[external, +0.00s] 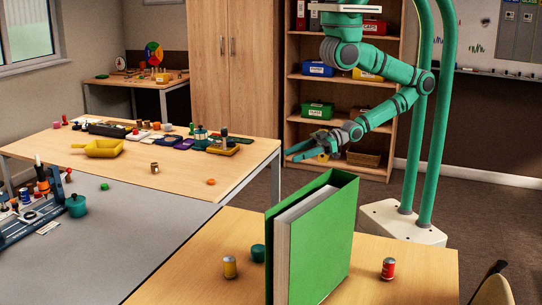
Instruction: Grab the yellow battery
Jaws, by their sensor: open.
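A small upright yellow cylinder with a metallic top (230,267), which looks like the yellow battery, stands on the near wooden table (415,262), left of a large upright green binder (325,232). My gripper (290,155) is open, with nothing seen between its fingers. It is in the air beyond and above the binder, to the right of the farther table and well apart from the yellow battery. A similar red cylinder (388,268) stands to the right of the binder.
A teal cylinder (258,253) stands close to the binder's left side, behind the yellow battery. The binder rises between the two sides of the near table. The farther wooden table (125,178) holds a yellow scoop (100,148) and several small items.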

